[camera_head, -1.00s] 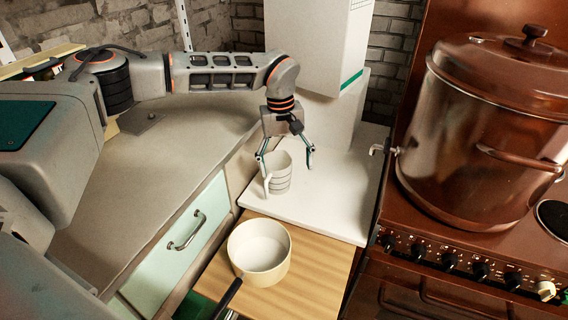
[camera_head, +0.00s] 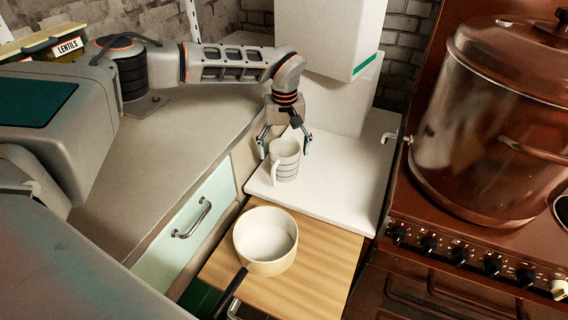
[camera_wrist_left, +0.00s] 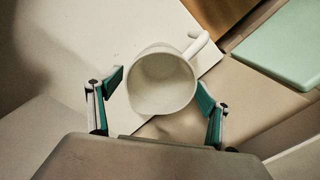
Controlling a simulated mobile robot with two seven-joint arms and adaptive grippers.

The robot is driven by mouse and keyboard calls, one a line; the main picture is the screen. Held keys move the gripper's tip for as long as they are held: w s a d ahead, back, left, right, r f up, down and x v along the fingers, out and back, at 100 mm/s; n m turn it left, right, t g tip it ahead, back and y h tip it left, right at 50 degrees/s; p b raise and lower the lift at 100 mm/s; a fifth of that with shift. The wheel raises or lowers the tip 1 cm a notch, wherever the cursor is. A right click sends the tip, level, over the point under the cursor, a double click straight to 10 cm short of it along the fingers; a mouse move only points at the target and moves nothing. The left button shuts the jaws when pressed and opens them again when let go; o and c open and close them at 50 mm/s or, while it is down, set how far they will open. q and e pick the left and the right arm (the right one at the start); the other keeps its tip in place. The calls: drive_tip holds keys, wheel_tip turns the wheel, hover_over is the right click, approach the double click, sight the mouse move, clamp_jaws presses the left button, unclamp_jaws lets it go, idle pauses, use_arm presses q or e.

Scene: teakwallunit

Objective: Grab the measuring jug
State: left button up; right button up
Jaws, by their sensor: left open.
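The measuring jug (camera_head: 285,160) is white with dark bands on its side and stands upright on the white surface (camera_head: 330,190). Its handle is toward the left front in the head view. My left gripper (camera_head: 283,143) is open, with one finger on each side of the jug's upper part. In the left wrist view the empty jug (camera_wrist_left: 163,82) shows from above, its near rim between the two open fingers (camera_wrist_left: 158,105). The handle points away to the upper right there. I cannot tell whether a finger touches the jug. My right gripper is not in view.
A cream saucepan (camera_head: 265,240) stands on a wooden board (camera_head: 310,265) in front of the jug. A large copper pot (camera_head: 490,130) stands on the brown stove at the right. A white box (camera_head: 330,35) is behind my gripper. The grey counter (camera_head: 165,150) at the left is mostly clear.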

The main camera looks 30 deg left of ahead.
use_arm(q)
drive_tip(key=shift+f, duration=0.2)
drive_tip(key=shift+c, duration=0.5)
drive_tip(key=c, duration=1.2)
drive_tip(key=shift+r, duration=0.1)
